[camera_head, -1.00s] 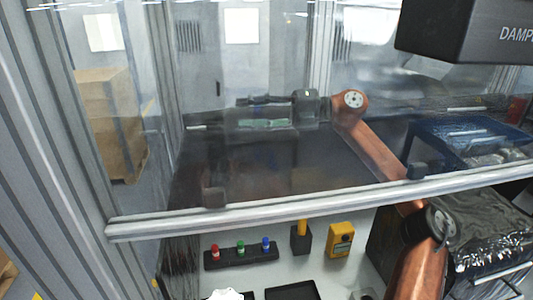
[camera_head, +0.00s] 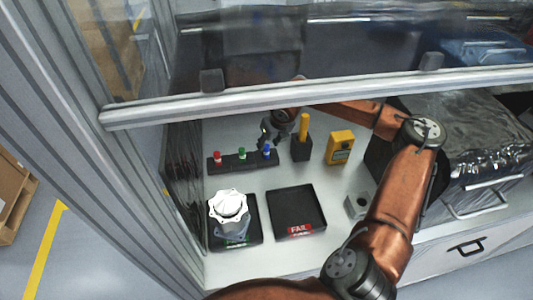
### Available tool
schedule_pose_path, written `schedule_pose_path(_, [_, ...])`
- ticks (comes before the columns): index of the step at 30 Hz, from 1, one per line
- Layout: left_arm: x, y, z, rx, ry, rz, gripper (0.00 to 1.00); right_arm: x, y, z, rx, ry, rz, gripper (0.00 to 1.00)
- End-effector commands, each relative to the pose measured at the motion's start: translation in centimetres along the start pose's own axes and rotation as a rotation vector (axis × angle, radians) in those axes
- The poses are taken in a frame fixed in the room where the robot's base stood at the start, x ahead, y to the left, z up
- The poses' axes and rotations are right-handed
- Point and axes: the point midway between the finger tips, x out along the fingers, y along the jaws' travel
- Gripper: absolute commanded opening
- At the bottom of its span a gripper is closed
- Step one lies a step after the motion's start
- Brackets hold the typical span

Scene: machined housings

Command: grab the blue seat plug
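The blue seat plug (camera_head: 266,149) stands upright at the right end of a black rack (camera_head: 226,164), on the light work surface. A green plug (camera_head: 242,153) and a red plug (camera_head: 217,156) stand to its left in the same rack. My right gripper (camera_head: 270,139) is just above and behind the blue plug, pointing down. Its dark fingers look spread, and the plug shows below them. Whether they touch it is too small to tell. My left gripper is not in view.
A black holder with a yellow handle (camera_head: 304,126) stands close right of my gripper. A yellow device (camera_head: 340,147) is farther right. A white housing (camera_head: 229,207) and an empty FAIL tray (camera_head: 297,209) are in front. A frame bar (camera_head: 330,92) crosses above.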

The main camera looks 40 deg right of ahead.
Motion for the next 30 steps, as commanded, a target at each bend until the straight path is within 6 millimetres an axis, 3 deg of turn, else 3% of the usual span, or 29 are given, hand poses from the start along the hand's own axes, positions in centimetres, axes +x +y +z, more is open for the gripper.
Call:
schedule_pose_path(5, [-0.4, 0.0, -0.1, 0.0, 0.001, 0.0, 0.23, 1.4, -0.1, -0.2, 0.0, 0.002, 0.001, 0.38])
schedule_pose_path(12, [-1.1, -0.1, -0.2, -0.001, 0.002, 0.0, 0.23, 4.8, -0.2, -0.5, 0.001, 0.002, 0.004, 0.38])
schedule_pose_path(20, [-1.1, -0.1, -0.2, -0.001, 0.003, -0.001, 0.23, 5.3, -0.2, -0.5, 0.001, -0.001, 0.003, 0.38])
schedule_pose_path(30, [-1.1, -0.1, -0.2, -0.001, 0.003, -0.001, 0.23, 5.3, -0.2, -0.5, 0.001, -0.001, 0.003, 0.15])
